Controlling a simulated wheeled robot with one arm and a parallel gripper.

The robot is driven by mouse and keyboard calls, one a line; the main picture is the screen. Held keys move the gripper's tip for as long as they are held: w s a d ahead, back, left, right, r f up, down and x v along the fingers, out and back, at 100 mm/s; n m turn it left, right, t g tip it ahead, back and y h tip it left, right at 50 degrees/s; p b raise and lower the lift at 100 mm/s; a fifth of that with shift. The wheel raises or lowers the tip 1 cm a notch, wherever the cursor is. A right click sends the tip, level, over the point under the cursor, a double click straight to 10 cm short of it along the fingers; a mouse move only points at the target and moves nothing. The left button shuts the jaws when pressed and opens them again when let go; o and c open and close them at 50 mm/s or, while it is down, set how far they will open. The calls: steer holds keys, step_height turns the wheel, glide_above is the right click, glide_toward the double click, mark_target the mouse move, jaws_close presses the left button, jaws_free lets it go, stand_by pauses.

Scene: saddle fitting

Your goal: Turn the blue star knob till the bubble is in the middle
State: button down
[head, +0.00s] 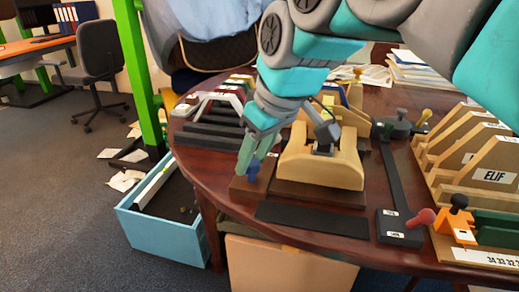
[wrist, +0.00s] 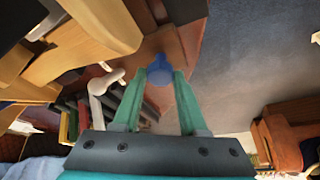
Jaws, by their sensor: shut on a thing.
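The blue star knob (head: 253,171) is at the front left edge of the round table, at the end of a brown wooden base (head: 290,190). In the wrist view the knob (wrist: 159,66) sits between the green fingertips. My gripper (head: 249,167) points down and is shut on the knob; it also shows in the wrist view (wrist: 161,73). A pale wooden saddle-shaped block (head: 322,168) stands on the base right of my gripper, with a grey device (head: 325,133) in its gap. I cannot make out the bubble in either view.
Wooden upright boards (head: 470,150) stand at the right, near an orange clamp (head: 456,226). A dark strip tool with a red knob (head: 421,217) lies right of the block. A black mat (head: 310,219) lies in front. A blue bin (head: 165,219) stands on the floor at left.

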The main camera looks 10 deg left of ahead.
steer(key=shift+c, duration=2.3)
jaws_free()
steer(key=shift+r, duration=0.1)
steer(key=v, duration=0.7)
steer(key=shift+r, duration=0.3)
steer(key=shift+s+d, duration=0.1)
